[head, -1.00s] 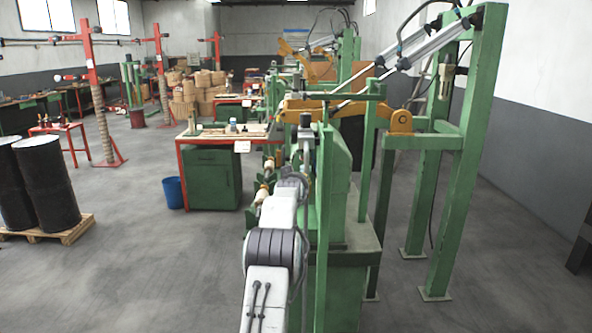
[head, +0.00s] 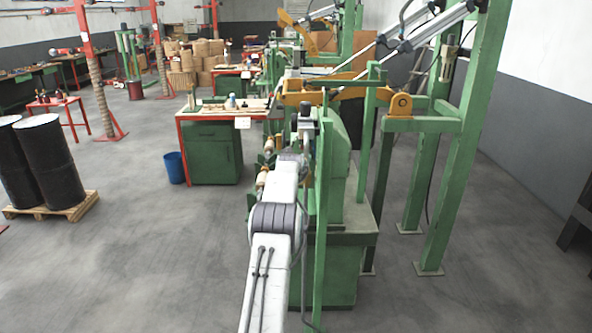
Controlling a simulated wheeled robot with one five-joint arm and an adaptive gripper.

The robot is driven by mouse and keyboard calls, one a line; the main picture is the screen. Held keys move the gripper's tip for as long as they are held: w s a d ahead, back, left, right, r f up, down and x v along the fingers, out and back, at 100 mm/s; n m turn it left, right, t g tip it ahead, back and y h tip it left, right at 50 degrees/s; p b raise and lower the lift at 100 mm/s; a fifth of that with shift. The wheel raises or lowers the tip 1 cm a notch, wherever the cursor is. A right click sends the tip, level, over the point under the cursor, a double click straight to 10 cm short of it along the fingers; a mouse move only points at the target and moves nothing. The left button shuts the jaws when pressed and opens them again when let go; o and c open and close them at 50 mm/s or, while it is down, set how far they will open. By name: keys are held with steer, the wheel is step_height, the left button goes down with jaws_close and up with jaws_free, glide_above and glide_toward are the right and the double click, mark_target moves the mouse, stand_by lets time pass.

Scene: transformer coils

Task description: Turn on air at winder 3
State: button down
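The nearest green winder (head: 338,205) stands in the middle of the head view, with a yellow arm (head: 345,92) and silver cylinders (head: 425,32) above it. Which winder is number 3 cannot be read. A small grey and dark air unit (head: 450,60) with a hose hangs on the green frame (head: 470,130) at the upper right; its valve state is too small to tell. My white and grey arm reaches from the bottom edge up along the winder's left side. My gripper (head: 306,122) appears at its far end beside the winder; its fingers cannot be made out.
A red-framed table with a green cabinet (head: 212,152) and a blue bin (head: 175,167) stand left of the winder. Black drums (head: 48,160) stand on a pallet (head: 80,207) at far left.

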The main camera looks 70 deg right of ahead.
steer(key=shift+s+d+r, duration=0.1)
steer(key=shift+r, duration=0.25)
steer(key=c, duration=1.5)
jaws_free()
steer(key=shift+c, duration=0.2)
steer(key=o, duration=0.4)
steer(key=shift+f, duration=0.15)
steer(key=shift+f, duration=0.1)
steer(key=shift+f+b, duration=0.2)
steer(key=shift+b, duration=0.5)
